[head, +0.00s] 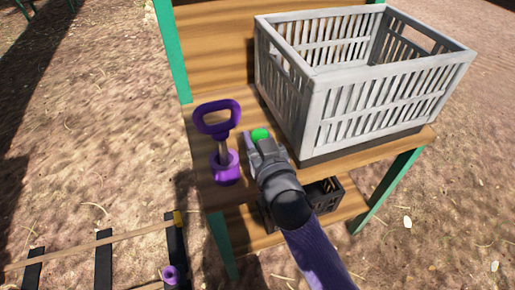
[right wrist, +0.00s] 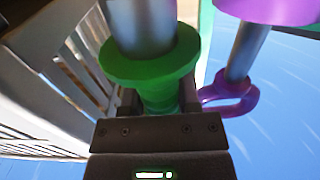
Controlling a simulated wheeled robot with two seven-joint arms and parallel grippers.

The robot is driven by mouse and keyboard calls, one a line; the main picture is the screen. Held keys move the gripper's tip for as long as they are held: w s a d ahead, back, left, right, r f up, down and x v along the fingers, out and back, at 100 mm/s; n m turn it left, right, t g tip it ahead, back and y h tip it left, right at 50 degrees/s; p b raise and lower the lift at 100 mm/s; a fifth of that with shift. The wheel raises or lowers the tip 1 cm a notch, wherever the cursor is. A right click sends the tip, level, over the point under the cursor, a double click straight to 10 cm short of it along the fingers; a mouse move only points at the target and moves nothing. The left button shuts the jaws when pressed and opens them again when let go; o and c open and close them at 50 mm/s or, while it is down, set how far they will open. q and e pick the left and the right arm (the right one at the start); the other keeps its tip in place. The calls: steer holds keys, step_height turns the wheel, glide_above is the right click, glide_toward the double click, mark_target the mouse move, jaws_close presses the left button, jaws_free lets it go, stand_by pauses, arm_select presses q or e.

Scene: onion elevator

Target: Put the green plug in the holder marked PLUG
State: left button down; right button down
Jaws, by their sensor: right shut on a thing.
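The green plug (head: 260,134) shows as a small green top between the fingers of my right gripper (head: 258,146), above the wooden shelf. In the right wrist view the green plug (right wrist: 150,67) is a green flanged piece with a grey metal shaft, and my right gripper (right wrist: 160,103) is shut on its narrow green part. Most of the plug is hidden by the gripper in the head view. No marking PLUG can be read, so I cannot tell which holder bears it. My left gripper is not in view.
A purple-handled tool (head: 218,119) stands in a purple base left of my right gripper. A grey slatted crate (head: 385,100) fills the shelf's right side. A black crate (head: 323,193) sits on the lower shelf. A purple ring piece (head: 172,275) is at lower left.

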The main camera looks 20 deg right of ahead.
step_height(320, 180, down, 3)
steer(key=shift+b, duration=0.65)
steer(key=shift+r, duration=0.2)
steer(key=shift+f, duration=0.15)
steer(key=shift+c, duration=1.6)
jaws_free()
